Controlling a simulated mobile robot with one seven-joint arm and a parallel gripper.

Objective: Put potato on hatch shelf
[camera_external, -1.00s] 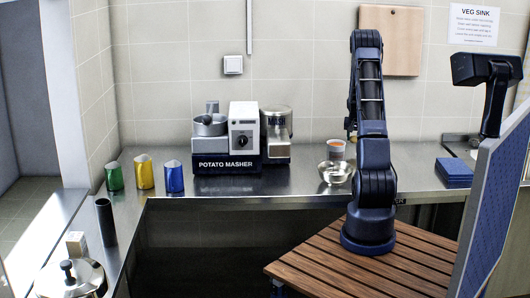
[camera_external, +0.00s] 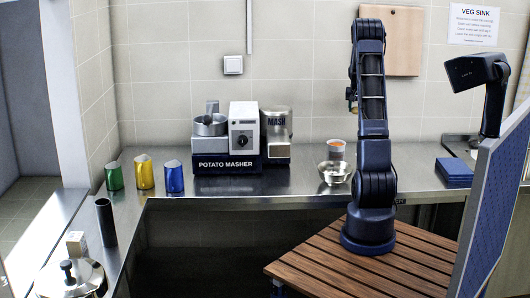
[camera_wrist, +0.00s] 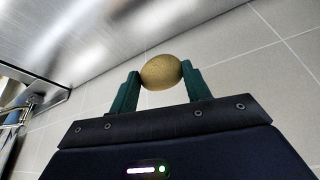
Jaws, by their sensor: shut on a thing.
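A yellow-brown potato (camera_wrist: 161,72) is between the two green fingers of my gripper (camera_wrist: 160,78) in the wrist view. The fingers are shut on it from both sides, and it is held in the air over a tiled surface, with a metal surface at upper left. I cannot tell which surface is the hatch shelf; a metal ledge (camera_external: 50,232) runs along the opening at the left.
A potato masher machine (camera_external: 228,145) stands on the steel counter (camera_external: 265,190). Green, yellow and blue cups (camera_external: 144,172), a dark cylinder (camera_external: 105,222) and a lidded pot (camera_external: 72,280) stand at the left.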

